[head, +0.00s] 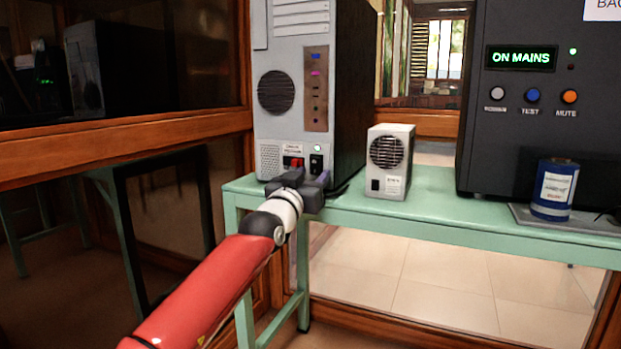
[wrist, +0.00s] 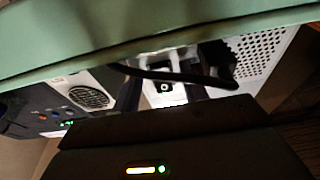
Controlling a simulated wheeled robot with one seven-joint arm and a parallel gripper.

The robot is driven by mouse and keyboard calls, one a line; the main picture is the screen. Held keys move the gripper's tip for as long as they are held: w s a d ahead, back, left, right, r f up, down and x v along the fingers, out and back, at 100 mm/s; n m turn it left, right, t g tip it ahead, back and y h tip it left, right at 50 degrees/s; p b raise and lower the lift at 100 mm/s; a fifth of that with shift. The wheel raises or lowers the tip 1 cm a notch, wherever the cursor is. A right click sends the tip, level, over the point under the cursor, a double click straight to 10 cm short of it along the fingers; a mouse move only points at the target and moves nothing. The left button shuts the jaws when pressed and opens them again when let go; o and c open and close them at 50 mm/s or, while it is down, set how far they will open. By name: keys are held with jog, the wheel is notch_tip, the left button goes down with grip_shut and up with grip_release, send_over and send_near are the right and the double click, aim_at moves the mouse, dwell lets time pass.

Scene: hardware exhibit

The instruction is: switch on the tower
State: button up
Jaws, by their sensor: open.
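The tower (head: 290,118) is a grey-fronted computer case with dark sides, standing on the left end of the green table. The wrist view looks upside down and shows the tower's perforated grille (wrist: 262,55) and a small dark control (wrist: 165,88) between the dark fingers. A black cable loops across there.
The green table (head: 430,203) has its front edge close to my gripper. A small white fan box (head: 389,160) stands right of the tower. Further right are a black cabinet (head: 520,110) reading "ON MAINS" and a blue can (head: 555,188). A wooden-framed partition (head: 120,140) is at left.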

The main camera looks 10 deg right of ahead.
jog(key=v, duration=0.7)
jog(key=shift+s+a+b, duration=0.25)
jog(key=shift+s+b, duration=0.05)
jog(key=shift+s, duration=0.05)
